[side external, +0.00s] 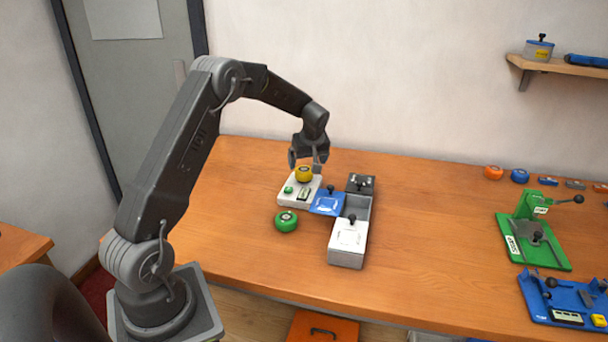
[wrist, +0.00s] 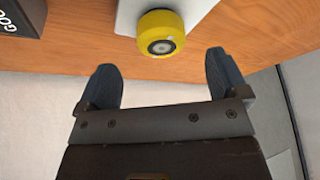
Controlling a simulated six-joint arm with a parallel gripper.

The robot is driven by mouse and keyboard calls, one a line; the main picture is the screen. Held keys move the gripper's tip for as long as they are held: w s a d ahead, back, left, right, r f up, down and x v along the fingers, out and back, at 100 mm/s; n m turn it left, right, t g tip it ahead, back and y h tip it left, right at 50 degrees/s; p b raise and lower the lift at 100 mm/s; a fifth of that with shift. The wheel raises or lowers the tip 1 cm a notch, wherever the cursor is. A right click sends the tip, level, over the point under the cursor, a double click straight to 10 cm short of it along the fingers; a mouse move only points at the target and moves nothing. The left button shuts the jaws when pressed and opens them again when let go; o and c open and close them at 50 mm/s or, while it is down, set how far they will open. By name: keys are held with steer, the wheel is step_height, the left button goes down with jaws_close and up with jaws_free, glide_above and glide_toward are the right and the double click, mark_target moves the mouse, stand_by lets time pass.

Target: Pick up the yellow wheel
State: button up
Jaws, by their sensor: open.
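The yellow wheel (side external: 304,174) sits on a white scale-like device (side external: 290,196) on the bench. My gripper (side external: 308,162) is just above the wheel in the side view, with its fingers apart and nothing held. In the wrist view the yellow wheel (wrist: 161,33) lies beyond the fingertips, roughly centred between them. My gripper (wrist: 163,75) is open there too, with a finger on each side. The wheel shows a grey hub and rests against the white device (wrist: 190,8).
A green wheel (side external: 286,221) lies in front of the device. Green (side external: 535,235) and blue (side external: 565,300) tools are farther right. The bench between is clear.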

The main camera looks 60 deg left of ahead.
mark_target(305, 169)
steer(key=shift+x, duration=2.9)
steer(key=shift+c, duration=0.3)
steer(key=c, duration=1.1)
steer(key=shift+o, duration=0.2)
steer(key=shift+r, duration=0.15)
